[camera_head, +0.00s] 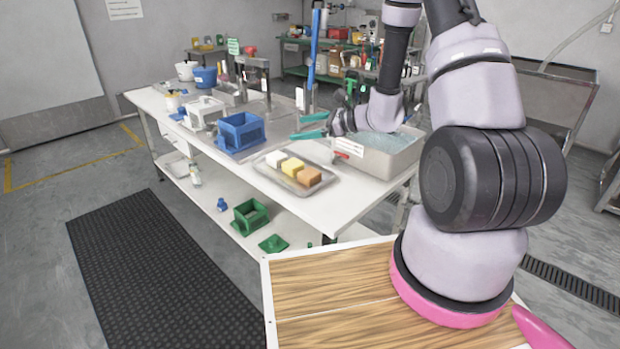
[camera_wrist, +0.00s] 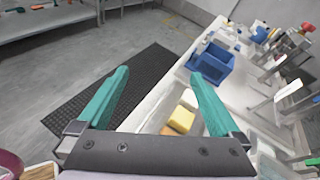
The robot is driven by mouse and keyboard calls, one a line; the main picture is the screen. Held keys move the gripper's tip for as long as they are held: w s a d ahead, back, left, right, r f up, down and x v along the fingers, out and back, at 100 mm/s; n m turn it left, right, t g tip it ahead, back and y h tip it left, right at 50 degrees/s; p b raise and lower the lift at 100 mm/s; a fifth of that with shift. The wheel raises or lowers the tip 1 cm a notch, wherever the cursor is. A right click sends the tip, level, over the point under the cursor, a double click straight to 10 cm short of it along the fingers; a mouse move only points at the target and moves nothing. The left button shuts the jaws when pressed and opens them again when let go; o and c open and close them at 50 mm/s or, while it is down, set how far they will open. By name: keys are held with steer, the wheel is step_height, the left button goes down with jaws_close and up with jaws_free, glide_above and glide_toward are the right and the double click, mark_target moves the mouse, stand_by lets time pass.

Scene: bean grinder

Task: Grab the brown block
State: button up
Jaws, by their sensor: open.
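The brown block (camera_head: 308,176) sits at the near right end of a grey tray (camera_head: 267,170) on the white table. A yellow block (camera_head: 292,166) and a white block (camera_head: 275,158) stand in a row beside it. My gripper (camera_head: 309,126) is open and empty, above and behind the tray, with teal fingers pointing left. In the wrist view my gripper (camera_wrist: 162,92) shows both fingers spread apart.
A blue box-shaped holder (camera_head: 240,133) and a white one (camera_head: 205,111) stand left of the tray. A grey basin (camera_head: 378,158) stands right of it. Green parts (camera_head: 250,216) lie on the lower shelf. A bare strip of white tabletop (camera_head: 345,203) lies in front of the basin.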

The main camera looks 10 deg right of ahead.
mark_target(305, 173)
steer(key=d+f+m+t+h, duration=0.1)
steer(key=d+f+m, duration=0.1)
steer(key=f, duration=0.4)
steer(key=w+d+f+m+t+h, duration=0.1)
steer(key=d+f+m+h, duration=0.1)
steer(key=f, duration=0.4)
steer(key=w+d+f+m+t+h, duration=0.1)
steer(key=d+f+m, duration=0.2)
steer(key=f, duration=0.3)
steer(key=shift+h, duration=0.4)
steer(key=x, duration=0.4)
steer(key=shift+w+f, duration=0.15)
steer(key=shift+w, duration=0.1)
steer(key=shift+x, duration=2.95)
steer(key=shift+w+d, duration=0.1)
steer(key=c, duration=1.4)
